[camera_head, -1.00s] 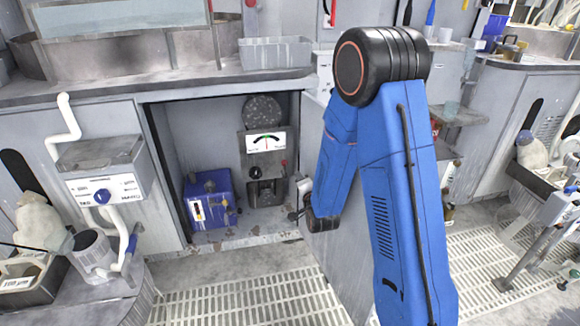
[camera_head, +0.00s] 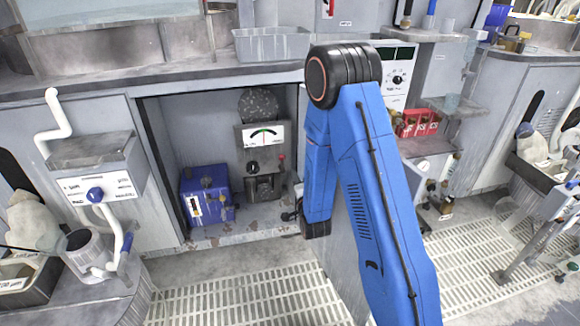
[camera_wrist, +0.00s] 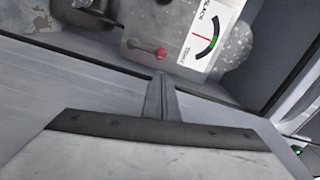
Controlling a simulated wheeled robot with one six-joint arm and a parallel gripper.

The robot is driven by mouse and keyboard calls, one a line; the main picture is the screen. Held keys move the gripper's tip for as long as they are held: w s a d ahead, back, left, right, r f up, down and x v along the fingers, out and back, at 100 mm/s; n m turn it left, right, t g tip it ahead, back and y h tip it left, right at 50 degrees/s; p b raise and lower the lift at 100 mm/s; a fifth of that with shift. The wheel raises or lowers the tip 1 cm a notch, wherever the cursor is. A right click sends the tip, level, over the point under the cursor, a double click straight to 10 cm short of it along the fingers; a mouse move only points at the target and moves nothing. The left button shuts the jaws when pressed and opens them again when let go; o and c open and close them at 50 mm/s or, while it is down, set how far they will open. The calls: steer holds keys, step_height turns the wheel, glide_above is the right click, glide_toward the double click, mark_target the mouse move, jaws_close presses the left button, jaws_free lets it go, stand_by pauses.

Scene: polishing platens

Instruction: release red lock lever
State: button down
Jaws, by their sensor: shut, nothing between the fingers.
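The red lock lever, a small red knob (camera_head: 281,157) on a short stem, sits at the right side of the grey tension unit (camera_head: 243,146), just below its dial, inside the open cabinet. In the wrist view the red knob (camera_wrist: 161,53) lies just beyond my gripper (camera_wrist: 160,78), whose fingers are together and empty. A visible gap seems to separate the fingertips from the knob, but depth is hard to judge. In the head view my blue arm hides most of my gripper.
A blue box (camera_head: 206,194) stands left of the unit. The cabinet's side walls and the counter (camera_head: 190,70) bound the space. The grated floor (camera_head: 240,295) in front is clear.

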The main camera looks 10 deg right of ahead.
glide_toward(282, 163)
steer(key=w+d+r, duration=0.2)
steer(key=w+r, duration=0.1)
steer(key=w, duration=0.2)
steer(key=shift+w, duration=0.4)
